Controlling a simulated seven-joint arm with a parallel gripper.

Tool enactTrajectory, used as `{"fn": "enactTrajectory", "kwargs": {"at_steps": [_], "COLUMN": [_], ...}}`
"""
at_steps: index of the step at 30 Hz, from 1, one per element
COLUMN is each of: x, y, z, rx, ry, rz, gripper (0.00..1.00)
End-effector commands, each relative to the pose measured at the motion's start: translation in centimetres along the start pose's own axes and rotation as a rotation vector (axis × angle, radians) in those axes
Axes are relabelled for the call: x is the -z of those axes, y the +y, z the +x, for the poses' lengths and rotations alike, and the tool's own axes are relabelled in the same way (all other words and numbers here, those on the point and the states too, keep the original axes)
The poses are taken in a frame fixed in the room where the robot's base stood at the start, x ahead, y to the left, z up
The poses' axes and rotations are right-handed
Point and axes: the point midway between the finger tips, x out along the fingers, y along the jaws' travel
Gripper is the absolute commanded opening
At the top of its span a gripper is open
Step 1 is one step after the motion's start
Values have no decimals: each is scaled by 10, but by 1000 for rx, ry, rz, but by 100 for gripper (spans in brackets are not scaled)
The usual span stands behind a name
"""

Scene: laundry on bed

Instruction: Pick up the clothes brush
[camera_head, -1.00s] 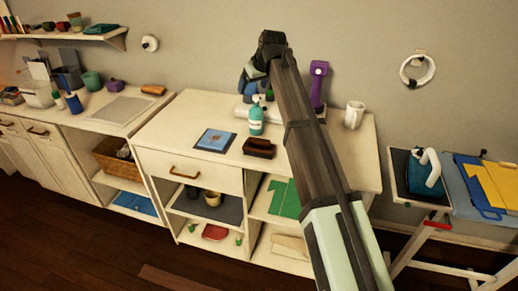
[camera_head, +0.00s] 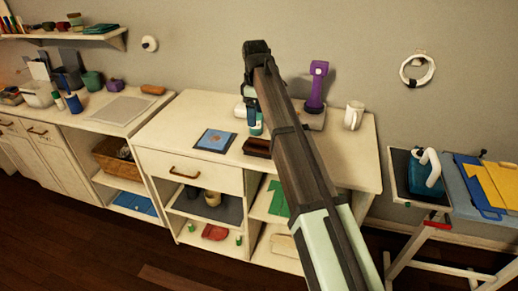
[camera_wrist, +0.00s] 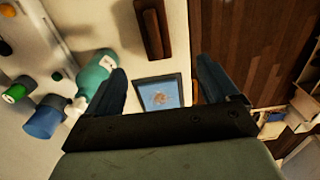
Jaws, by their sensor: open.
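A dark brown block-like item, which looks like the clothes brush (camera_head: 257,147), lies on the white cabinet top, its right end partly behind my arm. It also shows as a long brown shape in the wrist view (camera_wrist: 154,28), near the top edge. My gripper (camera_head: 252,115) is above the cabinet top, left of and behind the brush in the head view. In the wrist view my gripper (camera_wrist: 178,85) has its two fingers wide apart with nothing held between them. The brush is beyond the fingertips and apart from them.
A teal bottle (camera_wrist: 98,75) is close beside the left finger in the wrist view. A blue picture card (camera_head: 215,140) lies left of the brush. A purple device (camera_head: 317,85) and a white mug (camera_head: 353,115) stand at the back right. The cabinet's front edge is near the brush.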

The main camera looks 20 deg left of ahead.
Motion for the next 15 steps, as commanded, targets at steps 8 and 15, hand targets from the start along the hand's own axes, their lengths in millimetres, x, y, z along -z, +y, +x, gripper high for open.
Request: {"fn": "enactTrajectory", "kwargs": {"at_steps": [8,15], "x": [-1,0], "y": [-1,0], "z": [43,75], "rx": [1,-1], "ry": [0,1], "rz": [-4,-3], "gripper": [87,87]}}
